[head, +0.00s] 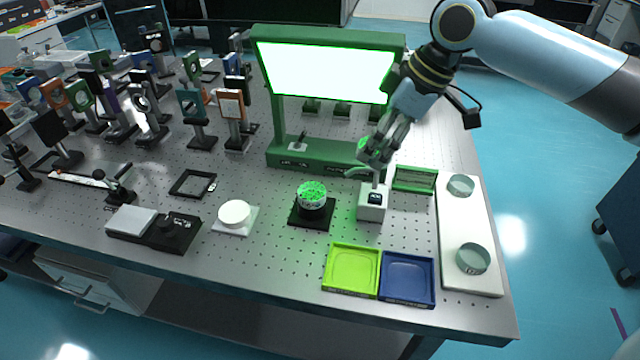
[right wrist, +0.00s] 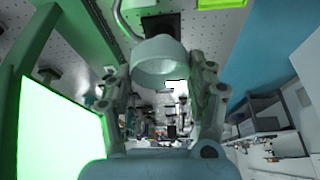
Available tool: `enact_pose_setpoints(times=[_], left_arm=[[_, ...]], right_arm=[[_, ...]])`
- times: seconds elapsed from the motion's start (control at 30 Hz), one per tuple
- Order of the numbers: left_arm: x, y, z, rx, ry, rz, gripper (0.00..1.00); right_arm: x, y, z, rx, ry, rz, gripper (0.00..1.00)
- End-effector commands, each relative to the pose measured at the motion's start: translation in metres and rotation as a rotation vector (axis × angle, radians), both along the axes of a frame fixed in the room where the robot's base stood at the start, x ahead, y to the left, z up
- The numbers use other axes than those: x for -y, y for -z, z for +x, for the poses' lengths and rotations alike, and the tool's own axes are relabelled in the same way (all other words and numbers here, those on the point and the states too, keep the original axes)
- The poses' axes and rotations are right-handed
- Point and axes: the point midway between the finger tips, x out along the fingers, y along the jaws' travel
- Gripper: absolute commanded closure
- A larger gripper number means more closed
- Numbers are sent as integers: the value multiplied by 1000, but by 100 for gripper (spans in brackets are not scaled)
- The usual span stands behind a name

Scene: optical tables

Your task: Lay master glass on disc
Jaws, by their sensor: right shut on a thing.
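My right gripper (head: 376,155) is shut on a round, pale green-grey glass and holds it in the air over the table, near the foot of the green lamp frame. In the right wrist view the glass (right wrist: 160,62) is a short cylinder between the two fingertips (right wrist: 163,75); in the head view the fingers mostly hide it. A disc with a speckled green top (head: 312,190) sits on a dark square base to the left of the gripper, apart from the held glass. A white disc (head: 234,212) lies on a pale square plate further left. My left gripper is out of view.
A small white box (head: 371,212) stands below the gripper. The lit green frame (head: 328,152) rises behind. Two round glasses (head: 461,185) (head: 473,258) lie on a white board (head: 465,222) at right. Lime (head: 330,268) and blue (head: 407,299) trays are in front. Mounted optics crowd the left.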

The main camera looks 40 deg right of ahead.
Motion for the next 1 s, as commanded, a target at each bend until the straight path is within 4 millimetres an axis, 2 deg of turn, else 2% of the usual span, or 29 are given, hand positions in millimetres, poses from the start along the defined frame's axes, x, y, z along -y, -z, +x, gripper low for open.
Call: enact_pose_setpoints(times=[0.17, 0.4, 0.53, 0.73, 0.9, 1.0], left_arm=[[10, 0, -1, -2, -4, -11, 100], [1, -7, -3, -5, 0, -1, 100], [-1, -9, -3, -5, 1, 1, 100], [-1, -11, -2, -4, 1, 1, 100], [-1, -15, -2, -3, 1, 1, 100], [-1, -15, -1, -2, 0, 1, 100]], right_arm=[[-18, 15, 18, 3, 3, 13, 82], [-51, 49, 65, 0, 3, 11, 82], [-63, 63, 82, 0, 1, 6, 82], [-70, 76, 91, -2, 0, 3, 82], [-70, 102, 90, -4, -1, 2, 82], [-70, 110, 90, -1, -1, 2, 82]])
